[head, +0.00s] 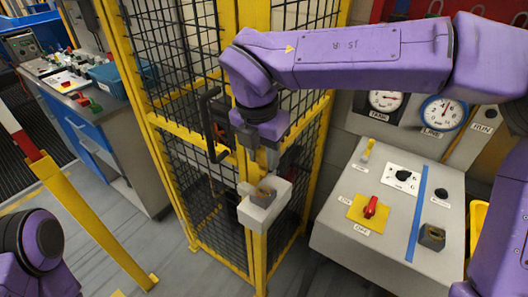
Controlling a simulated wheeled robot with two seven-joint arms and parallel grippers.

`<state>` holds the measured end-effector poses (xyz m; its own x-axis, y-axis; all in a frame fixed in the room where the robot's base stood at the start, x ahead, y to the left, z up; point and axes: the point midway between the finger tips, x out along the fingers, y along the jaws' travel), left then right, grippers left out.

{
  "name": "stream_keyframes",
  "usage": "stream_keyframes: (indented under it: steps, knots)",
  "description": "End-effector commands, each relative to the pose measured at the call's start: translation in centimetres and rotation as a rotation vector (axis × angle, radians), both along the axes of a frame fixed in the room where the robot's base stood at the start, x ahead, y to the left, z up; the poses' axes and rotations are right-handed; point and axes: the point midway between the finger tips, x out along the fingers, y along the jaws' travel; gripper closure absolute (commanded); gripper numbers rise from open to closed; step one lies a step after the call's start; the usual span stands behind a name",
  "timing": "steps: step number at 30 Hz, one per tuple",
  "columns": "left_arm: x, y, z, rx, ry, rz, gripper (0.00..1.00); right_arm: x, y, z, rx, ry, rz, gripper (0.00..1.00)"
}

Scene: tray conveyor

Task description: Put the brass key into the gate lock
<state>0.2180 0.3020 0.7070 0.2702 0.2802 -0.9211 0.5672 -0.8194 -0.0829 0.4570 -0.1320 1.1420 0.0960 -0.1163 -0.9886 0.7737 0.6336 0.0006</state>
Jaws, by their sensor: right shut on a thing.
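My right gripper (261,165) comes down from above and is shut, its grey fingers just above the gate lock. The brass key is mostly hidden between the fingers, and I cannot make out its shape or whether its tip touches the lock. The gate lock (256,215) is a pale grey box on a yellow gate post, with a brass-brown and grey block on its top. Part of my left arm shows at the lower left, but its gripper is out of view.
Yellow-framed black mesh fencing (186,60) stands behind the lock, with a black handle (209,120) on its gate. A grey console (345,215) with a red switch (371,207) stands to the right. A blue workbench (85,130) is at the left.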

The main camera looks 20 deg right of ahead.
Motion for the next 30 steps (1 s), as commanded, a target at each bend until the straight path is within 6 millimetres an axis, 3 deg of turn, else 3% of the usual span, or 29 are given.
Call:
stream_keyframes:
  steps: [1, 9, 30]
  knots:
    - [0.0, 0.0, -1.1, 0.000, 0.000, 0.000, 0.51, 0.0, 0.0, -1.2, 0.001, 0.001, 0.000, 0.94]
    - [0.0, 0.0, -3.7, 0.000, 0.000, 0.000, 0.51, 0.0, 0.1, -4.0, 0.001, 0.000, 0.000, 0.94]
    - [0.0, 0.0, -4.1, 0.000, 0.000, 0.000, 0.51, 0.0, 0.1, -4.3, 0.001, -0.001, 0.001, 0.94]
